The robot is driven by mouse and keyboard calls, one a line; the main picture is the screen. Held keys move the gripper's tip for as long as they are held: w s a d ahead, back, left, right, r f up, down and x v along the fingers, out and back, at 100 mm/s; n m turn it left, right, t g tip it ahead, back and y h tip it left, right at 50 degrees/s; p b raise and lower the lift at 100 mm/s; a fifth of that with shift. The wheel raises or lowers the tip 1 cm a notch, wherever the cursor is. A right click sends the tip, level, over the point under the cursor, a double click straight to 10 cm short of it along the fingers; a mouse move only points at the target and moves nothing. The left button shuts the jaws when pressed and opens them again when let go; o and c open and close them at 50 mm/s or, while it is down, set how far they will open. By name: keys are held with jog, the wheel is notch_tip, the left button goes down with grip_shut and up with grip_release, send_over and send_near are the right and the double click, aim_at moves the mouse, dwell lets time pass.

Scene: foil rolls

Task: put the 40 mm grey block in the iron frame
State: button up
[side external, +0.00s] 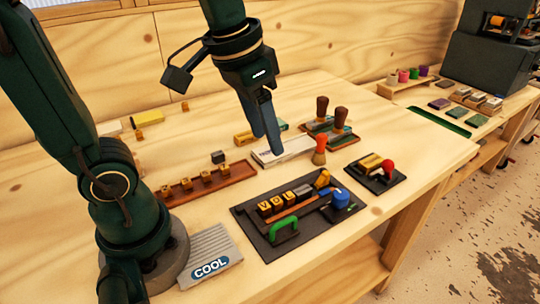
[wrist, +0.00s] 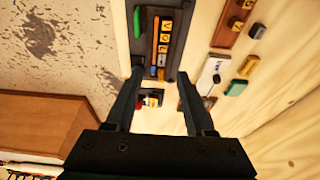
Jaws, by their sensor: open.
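The iron frame (side external: 262,244) is a dark flat tray on the bench, and it also shows in the wrist view (wrist: 174,62). It holds a row of yellow letter blocks (side external: 277,202), a grey piece (side external: 303,190), a green handle (side external: 285,230) and a blue knob (side external: 340,198). A small dark grey block (side external: 218,157) stands apart, behind the wooden tray. I cannot tell from the pictures which grey piece is 40 mm. My gripper (side external: 275,148) is open and empty, above the bench behind the frame. Its two fingers are apart in the wrist view (wrist: 160,76).
A wooden tray (side external: 240,171) with several small blocks lies left of the frame. A dark plate (side external: 390,185) with a red knob lies right. A "COOL" pad (side external: 210,246) is front left.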

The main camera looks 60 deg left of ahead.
jog(key=s+f+t, duration=0.2)
jog(key=s, duration=0.4)
jog(key=shift+d+f, duration=0.25)
jog(key=shift+f, duration=0.05)
